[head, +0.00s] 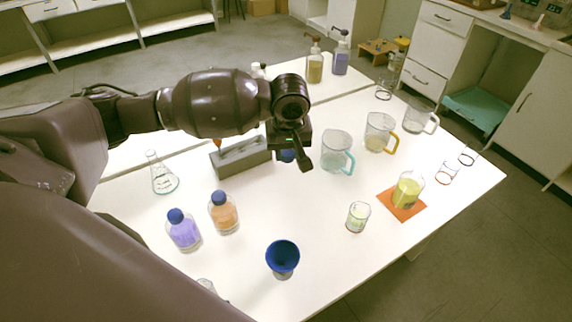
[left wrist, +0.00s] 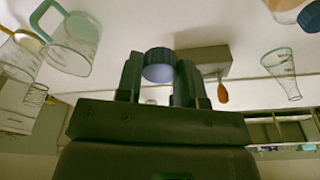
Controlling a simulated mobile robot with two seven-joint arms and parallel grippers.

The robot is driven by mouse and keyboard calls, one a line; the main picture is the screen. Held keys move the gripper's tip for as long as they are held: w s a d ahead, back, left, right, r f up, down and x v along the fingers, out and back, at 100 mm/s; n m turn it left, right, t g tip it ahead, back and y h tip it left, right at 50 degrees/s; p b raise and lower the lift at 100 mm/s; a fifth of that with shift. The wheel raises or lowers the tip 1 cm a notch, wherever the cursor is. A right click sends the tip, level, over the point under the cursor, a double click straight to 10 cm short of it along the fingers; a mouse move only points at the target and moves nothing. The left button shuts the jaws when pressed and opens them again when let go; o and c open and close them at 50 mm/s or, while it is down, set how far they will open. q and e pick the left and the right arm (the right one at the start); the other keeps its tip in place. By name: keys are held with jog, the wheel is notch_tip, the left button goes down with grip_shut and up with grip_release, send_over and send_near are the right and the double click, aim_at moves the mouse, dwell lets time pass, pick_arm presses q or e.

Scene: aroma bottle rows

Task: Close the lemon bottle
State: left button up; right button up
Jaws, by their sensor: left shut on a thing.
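My left gripper (head: 293,158) is above the middle of the table, shut on a blue cap (head: 287,156). The cap also shows between the two fingers in the left wrist view (left wrist: 158,66), and the fingers partly hide it in the head view. The lemon bottle (head: 407,191) holds yellow liquid and stands upright on an orange mat (head: 402,211) at the right of the table. No cap shows on it. The gripper is well to the left of the bottle and apart from it. My right gripper is not in view.
Jugs with teal (head: 337,152) and yellow handles (head: 380,132) stand between gripper and bottle, towards the back. A small beaker (head: 358,216) is left of the mat. A blue funnel (head: 282,257), two capped bottles (head: 223,214), a flask (head: 161,174) and a grey block (head: 240,157) stand around.

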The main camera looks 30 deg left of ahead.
pick_arm(q)
notch_tip(320, 180, up, 2)
jog(key=shift+r, duration=0.1)
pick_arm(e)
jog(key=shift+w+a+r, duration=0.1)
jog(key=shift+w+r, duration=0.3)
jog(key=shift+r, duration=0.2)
